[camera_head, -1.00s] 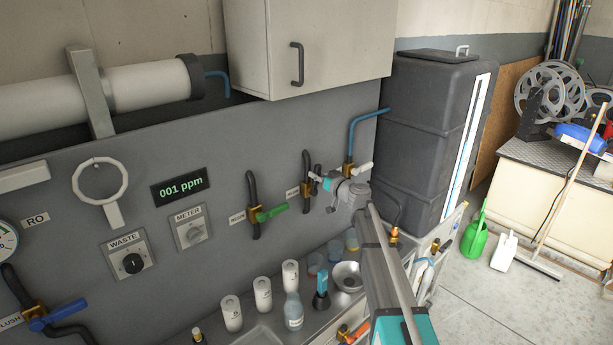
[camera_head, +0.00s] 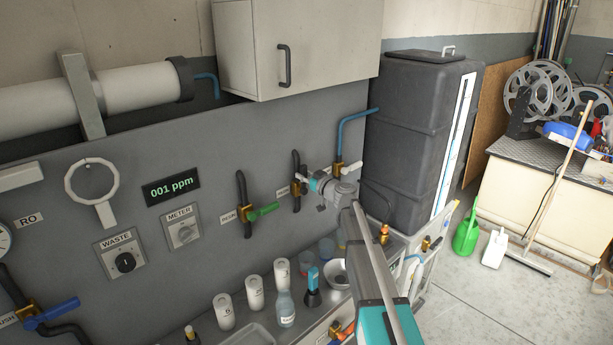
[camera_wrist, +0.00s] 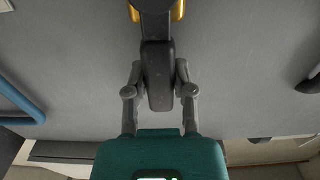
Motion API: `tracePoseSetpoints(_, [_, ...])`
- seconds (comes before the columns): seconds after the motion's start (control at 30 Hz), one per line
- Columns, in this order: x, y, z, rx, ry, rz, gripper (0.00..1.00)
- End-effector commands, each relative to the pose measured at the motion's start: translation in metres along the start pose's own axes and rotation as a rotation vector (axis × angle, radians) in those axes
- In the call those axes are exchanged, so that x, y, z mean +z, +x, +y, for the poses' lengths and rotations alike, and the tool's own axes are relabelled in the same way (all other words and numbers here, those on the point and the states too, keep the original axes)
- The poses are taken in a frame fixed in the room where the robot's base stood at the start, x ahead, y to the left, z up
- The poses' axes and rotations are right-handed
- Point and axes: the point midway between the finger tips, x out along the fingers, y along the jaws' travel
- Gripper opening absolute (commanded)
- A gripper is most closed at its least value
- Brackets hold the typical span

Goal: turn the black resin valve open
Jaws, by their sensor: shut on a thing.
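The black valve handle (camera_wrist: 160,85) lies between the two fingers of my gripper (camera_wrist: 160,76) in the wrist view. It runs lengthwise from the brass valve body at the top edge towards my palm. In the head view the valve's brass body (camera_head: 296,188) sits on a black pipe on the grey panel, and my gripper (camera_head: 311,184) reaches it from the right. My gripper is shut on the handle. In the head view my gripper hides most of the handle, so its angle is hard to tell there.
A green-handled valve (camera_head: 264,211) is just left, and a white-handled valve (camera_head: 349,169) on a blue pipe is close on the right. Below, cylinders (camera_head: 254,293), a bottle (camera_head: 285,309) and a bowl (camera_head: 336,273) crowd the counter. A dark tank (camera_head: 405,140) stands on the right.

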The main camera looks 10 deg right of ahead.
Motion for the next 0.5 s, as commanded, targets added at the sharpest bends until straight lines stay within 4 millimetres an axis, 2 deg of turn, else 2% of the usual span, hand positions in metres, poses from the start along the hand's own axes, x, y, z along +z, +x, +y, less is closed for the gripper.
tracePoseSetpoints(0.07, [-0.0001,0.002,-0.0021,-0.008,-0.002,0.0,0.0])
tracePoseSetpoints(0.1, [-0.0001,0.0017,-0.0015,-0.007,-0.002,0.0,0.34])
tracePoseSetpoints(0.27, [-0.0002,0.0002,0.0011,-0.003,-0.001,0.0,0.64])
tracePoseSetpoints(0.3, [-0.0002,-0.0003,0.0019,-0.001,-0.001,0.0,0.69])
tracePoseSetpoints(0.5, [-0.0002,-0.0016,0.0043,0.003,0.0,0.0,0.69])
